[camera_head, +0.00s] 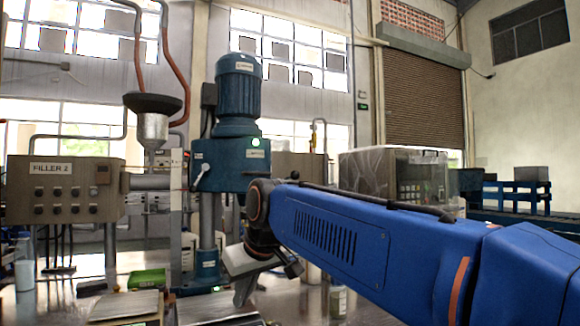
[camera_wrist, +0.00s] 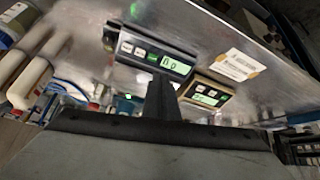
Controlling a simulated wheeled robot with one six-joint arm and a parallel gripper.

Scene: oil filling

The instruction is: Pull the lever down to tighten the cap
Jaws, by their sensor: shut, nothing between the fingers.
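The blue capping machine (camera_head: 235,160) stands in the middle of the head view, with a motor on top and a lit green lamp. A short pale lever (camera_head: 201,177) sticks out on the left side of its head. My gripper (camera_head: 243,290) hangs low in front of the machine, below and to the right of the lever and apart from it. Its closed dark fingers (camera_wrist: 160,97) show in the wrist view with nothing between them. My blue arm hides the space right of the machine's column. I cannot make out the cap in either view.
A filler control panel (camera_head: 65,190) and a dark funnel (camera_head: 152,104) stand at the left. A green box (camera_head: 147,279) lies on the table. The wrist view shows a tilted metal tabletop (camera_wrist: 200,30), two scales with green displays (camera_wrist: 158,56) and white bottles (camera_wrist: 28,82).

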